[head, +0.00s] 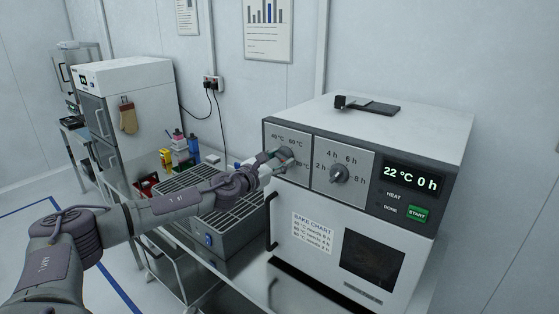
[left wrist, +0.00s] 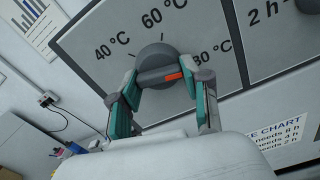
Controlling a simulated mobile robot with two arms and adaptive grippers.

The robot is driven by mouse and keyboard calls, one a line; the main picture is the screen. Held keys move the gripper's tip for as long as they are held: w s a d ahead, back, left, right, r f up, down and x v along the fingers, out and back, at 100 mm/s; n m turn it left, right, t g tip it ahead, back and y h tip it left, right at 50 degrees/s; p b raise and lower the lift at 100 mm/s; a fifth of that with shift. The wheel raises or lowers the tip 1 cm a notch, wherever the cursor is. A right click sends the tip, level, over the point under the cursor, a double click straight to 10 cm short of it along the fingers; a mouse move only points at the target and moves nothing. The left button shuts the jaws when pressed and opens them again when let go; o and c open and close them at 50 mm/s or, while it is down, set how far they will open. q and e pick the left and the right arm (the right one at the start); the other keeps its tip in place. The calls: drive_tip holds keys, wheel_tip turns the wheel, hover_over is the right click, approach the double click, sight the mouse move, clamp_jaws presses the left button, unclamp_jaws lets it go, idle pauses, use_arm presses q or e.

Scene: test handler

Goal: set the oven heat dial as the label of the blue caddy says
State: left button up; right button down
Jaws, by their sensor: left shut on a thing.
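The oven (head: 350,210) has a heat dial on the left of its front panel. In the left wrist view this dial (left wrist: 155,56) is a round grey knob with a raised bar and a red mark. The mark is toward the right, on the side of the 80 °C print; 40 °C and 60 °C are on its left and above it. My left gripper (head: 279,160) is shut on the dial's bar, a finger at each end in the left wrist view (left wrist: 164,88). It hides most of the dial in the head view. I cannot make out a blue caddy or its label.
The time dial (head: 339,173) is to the right of the heat dial. The display (head: 411,179) reads 22 °C 0 h, above the green START button (head: 418,214). A bake chart (head: 312,232) is on the door. A slatted grey box (head: 228,238) stands below my left arm.

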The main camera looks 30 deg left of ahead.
use_arm(q)
drive_tip(key=shift+f+m, duration=0.2)
drive_tip(key=shift+m, duration=0.1)
drive_tip(key=o, duration=0.9)
drive_tip(key=shift+c, duration=0.2)
drive_tip(key=o, duration=0.3)
drive_tip(key=shift+r, duration=0.1)
drive_tip(key=s, duration=1.2)
drive_tip(key=shift+a, duration=0.45)
